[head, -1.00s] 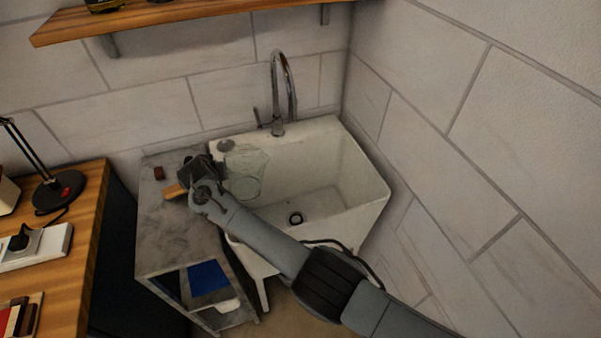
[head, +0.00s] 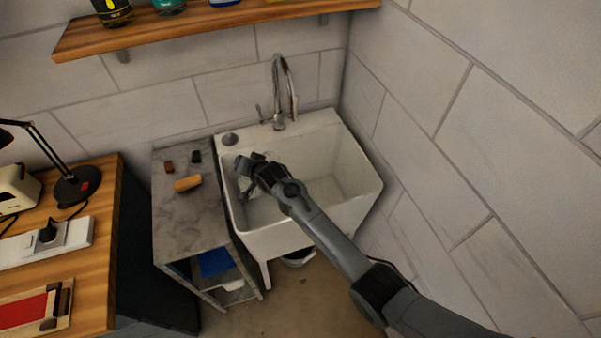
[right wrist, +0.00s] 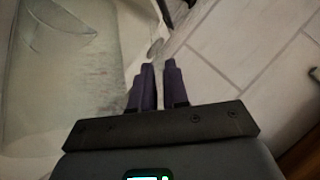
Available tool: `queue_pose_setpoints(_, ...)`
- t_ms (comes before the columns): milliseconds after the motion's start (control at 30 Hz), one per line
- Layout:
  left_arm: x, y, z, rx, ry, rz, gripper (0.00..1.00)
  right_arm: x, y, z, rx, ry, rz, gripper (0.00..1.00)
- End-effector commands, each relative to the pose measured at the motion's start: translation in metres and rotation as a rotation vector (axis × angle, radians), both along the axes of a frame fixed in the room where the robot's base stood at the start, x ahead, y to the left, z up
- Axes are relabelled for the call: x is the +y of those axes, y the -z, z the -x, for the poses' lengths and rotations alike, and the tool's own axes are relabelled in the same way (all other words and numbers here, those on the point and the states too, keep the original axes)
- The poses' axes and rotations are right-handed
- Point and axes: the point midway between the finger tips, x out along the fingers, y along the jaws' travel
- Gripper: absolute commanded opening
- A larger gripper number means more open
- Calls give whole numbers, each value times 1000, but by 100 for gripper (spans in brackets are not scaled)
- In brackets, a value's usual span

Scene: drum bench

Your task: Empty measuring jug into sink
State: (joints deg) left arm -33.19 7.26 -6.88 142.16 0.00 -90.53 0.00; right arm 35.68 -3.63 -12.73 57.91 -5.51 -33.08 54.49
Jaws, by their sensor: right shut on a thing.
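The sink (head: 345,165) is a white basin in the corner under a chrome tap. My right gripper (head: 250,165) is over the left part of its bowl, shut on the clear measuring jug (head: 246,186). The jug shows only in part below the gripper, within the outline of the bowl; I cannot tell its exact tilt or its contents. In the right wrist view the jug (right wrist: 70,75) fills the left side, see-through with faint markings. The dark purple fingers of my right gripper (right wrist: 160,72) are close together beside it. My left gripper is not in view.
A grey stone-topped stand (head: 180,220) left of the sink holds a wooden-coloured block (head: 187,183) and two small dark pieces. The tap (head: 283,90) rises at the sink's back. A wooden shelf (head: 215,25) hangs above. A wooden bench (head: 95,260) is at left.

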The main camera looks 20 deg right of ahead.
Motion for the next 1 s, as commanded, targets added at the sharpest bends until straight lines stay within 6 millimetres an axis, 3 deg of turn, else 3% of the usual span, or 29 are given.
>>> queue_pose_setpoints(500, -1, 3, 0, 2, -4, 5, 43, -32, -42, 10, -102, 0, -303, 0)
queue_pose_setpoints(1000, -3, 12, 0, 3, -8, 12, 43, -47, -55, 15, -140, 2, -422, 0)
